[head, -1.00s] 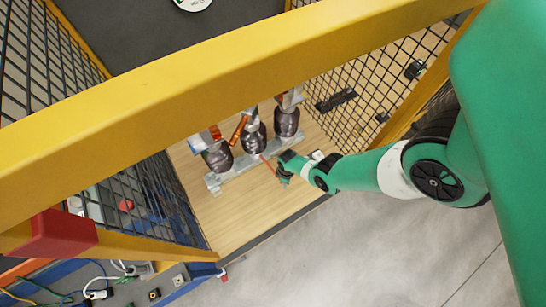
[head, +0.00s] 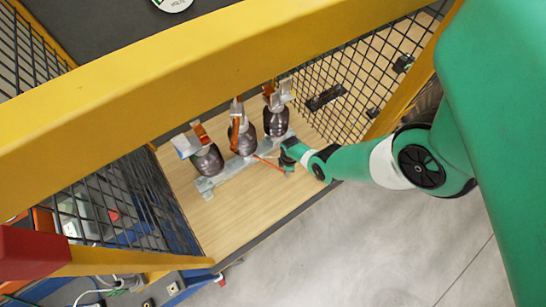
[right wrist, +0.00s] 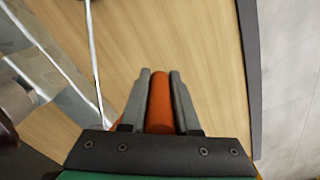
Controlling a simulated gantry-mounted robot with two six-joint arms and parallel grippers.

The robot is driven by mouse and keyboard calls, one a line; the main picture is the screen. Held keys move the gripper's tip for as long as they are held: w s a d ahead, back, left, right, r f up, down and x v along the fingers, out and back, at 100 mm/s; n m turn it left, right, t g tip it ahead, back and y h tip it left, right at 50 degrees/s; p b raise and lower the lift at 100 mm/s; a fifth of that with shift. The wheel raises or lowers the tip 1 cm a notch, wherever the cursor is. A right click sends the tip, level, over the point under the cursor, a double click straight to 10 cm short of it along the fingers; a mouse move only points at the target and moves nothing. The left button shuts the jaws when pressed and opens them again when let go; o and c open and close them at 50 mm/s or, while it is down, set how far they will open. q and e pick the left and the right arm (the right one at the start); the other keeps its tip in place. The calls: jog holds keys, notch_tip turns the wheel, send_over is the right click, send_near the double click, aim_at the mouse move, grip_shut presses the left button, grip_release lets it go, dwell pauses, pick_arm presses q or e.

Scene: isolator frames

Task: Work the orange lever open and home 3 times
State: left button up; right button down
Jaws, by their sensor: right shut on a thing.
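The orange lever (head: 266,162) reaches out from the metal base rail (head: 222,178) in front of the middle insulator (head: 243,138). My right gripper (head: 287,167) is at the lever's outer end in the head view. In the right wrist view my right gripper (right wrist: 160,85) is shut with the orange lever (right wrist: 160,100) between its two grey fingers. The lever points along the fingers, and its tip is about level with the fingertips. My left gripper is in neither view.
Two more dark insulators, a left one (head: 207,160) and a right one (head: 276,120), stand on the rail. A wooden floor (head: 235,220) lies below. A yellow beam (head: 200,75) crosses in front, and black mesh (head: 345,75) stands to the right.

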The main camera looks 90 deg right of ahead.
jog(key=c, duration=1.1)
grip_release()
jog(key=shift+w, duration=0.1)
jog(key=o, duration=0.4)
jog(key=shift+w+d, duration=0.1)
jog(key=shift+w, duration=0.1)
jog(key=shift+o, duration=0.2)
jog(key=shift+s, duration=0.1)
jog(key=shift+r+p, duration=0.45)
jog(key=shift+r, duration=0.05)
notch_tip(320, 180, up, 11)
jog(key=p, duration=1)
jog(key=shift+f, duration=0.1)
